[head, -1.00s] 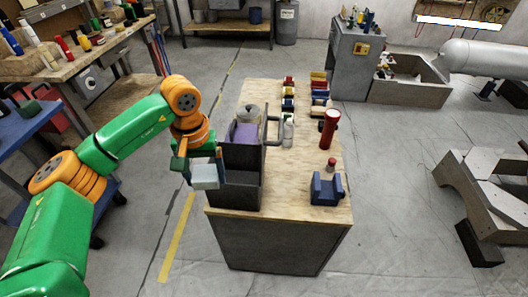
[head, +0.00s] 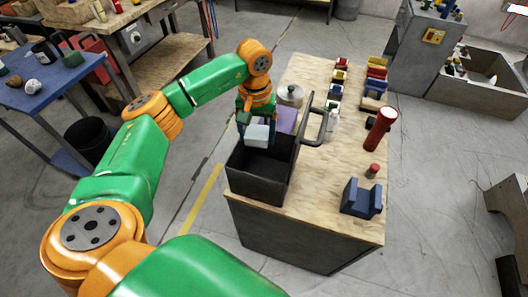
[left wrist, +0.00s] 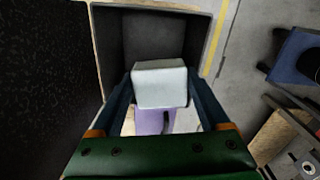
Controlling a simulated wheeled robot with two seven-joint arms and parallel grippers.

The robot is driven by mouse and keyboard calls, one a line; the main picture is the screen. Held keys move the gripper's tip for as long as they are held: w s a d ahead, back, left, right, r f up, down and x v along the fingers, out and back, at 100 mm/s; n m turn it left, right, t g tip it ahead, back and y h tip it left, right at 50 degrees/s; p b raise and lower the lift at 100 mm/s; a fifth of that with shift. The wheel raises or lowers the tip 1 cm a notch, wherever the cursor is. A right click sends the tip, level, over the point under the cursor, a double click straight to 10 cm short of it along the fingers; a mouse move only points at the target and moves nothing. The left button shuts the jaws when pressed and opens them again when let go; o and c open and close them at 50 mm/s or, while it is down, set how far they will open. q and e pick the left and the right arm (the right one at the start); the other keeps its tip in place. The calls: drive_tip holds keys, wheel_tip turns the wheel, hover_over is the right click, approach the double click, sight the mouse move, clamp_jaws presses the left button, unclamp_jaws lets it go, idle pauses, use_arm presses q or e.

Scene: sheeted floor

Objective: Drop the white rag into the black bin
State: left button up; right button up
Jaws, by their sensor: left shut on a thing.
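The white rag (head: 256,135) looks like a small pale block. My left gripper (head: 257,127) is shut on it; in the left wrist view the rag (left wrist: 160,82) sits between the two blue-grey fingers. A black open-topped bin (head: 262,183) with a handle stands on the wooden bench. The gripper holds the rag over the bin's opening, near its back left part. In the left wrist view the bin's dark inside (left wrist: 150,32) shows beyond the rag. A purple block (head: 286,119) is just behind the rag, partly hidden. My right gripper is not in view.
The bench (head: 310,195) also holds a pot (head: 290,95), a bottle (head: 332,122), a red flashlight (head: 380,130) and a blue holder (head: 361,198). A dark round bucket (head: 88,138) stands on the floor by a blue table (head: 45,95).

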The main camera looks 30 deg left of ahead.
use_arm(q)
drive_tip(key=shift+r, duration=0.15)
drive_tip(key=o, duration=1.2)
drive_tip(key=shift+s, duration=0.15)
drive_tip(key=shift+c, duration=0.2)
drive_tip(key=shift+d+r+b, duration=0.1)
drive_tip(key=shift+r+b, duration=0.45)
drive_tip(key=shift+r, duration=3.05)
